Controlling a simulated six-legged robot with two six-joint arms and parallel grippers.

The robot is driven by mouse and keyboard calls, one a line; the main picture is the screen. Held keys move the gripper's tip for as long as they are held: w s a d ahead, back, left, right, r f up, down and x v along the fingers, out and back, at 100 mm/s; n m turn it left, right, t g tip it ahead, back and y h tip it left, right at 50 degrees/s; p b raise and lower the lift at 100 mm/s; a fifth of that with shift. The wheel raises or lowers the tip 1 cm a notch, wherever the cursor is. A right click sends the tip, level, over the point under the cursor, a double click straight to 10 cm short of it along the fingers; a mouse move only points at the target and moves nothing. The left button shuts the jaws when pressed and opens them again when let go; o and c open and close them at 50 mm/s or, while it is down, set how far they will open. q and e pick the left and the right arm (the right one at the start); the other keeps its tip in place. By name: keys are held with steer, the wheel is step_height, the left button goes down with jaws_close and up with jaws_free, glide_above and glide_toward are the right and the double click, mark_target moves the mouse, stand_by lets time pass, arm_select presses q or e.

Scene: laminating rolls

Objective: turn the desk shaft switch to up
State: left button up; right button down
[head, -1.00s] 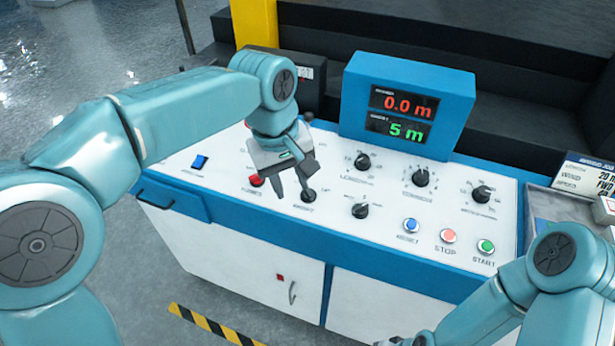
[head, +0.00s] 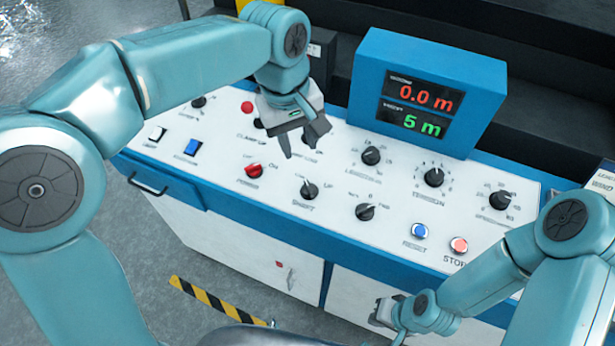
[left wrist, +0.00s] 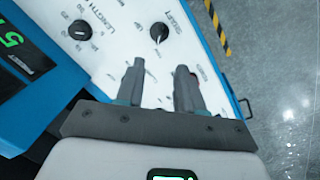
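The shaft switch (head: 309,190) is a black knob on the white desk panel, in the front row. Its white pointer is turned to the upper left, away from the "UP" mark at its right. In the left wrist view the shaft switch (left wrist: 159,32) lies beyond the fingertips, clear of them. My left gripper (head: 302,149) is open and empty, behind the switch in the head view; its two fingers (left wrist: 158,85) stand apart in the left wrist view. My right gripper (head: 384,312) is low in front of the desk, mostly covered, and its fingers are unclear.
A red power knob (head: 254,170) sits left of the switch, and another black knob (head: 366,212) sits right. The length knob (head: 371,155) is behind. The blue display box (head: 480,80) stands at the back. Blue and red buttons are at the front right.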

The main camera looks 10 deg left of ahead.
mark_target(308, 186)
arm_select(q)
steer(key=f, duration=0.4)
steer(key=d+f, duration=0.1)
steer(key=f, duration=0.4)
steer(key=w+f, duration=0.1)
steer(key=f, duration=0.4)
steer(key=shift+d+f+p, duration=0.1)
steer(key=shift+d+p, duration=0.15)
steer(key=shift+p, duration=0.1)
steer(key=shift+d, duration=0.1)
jaws_close()
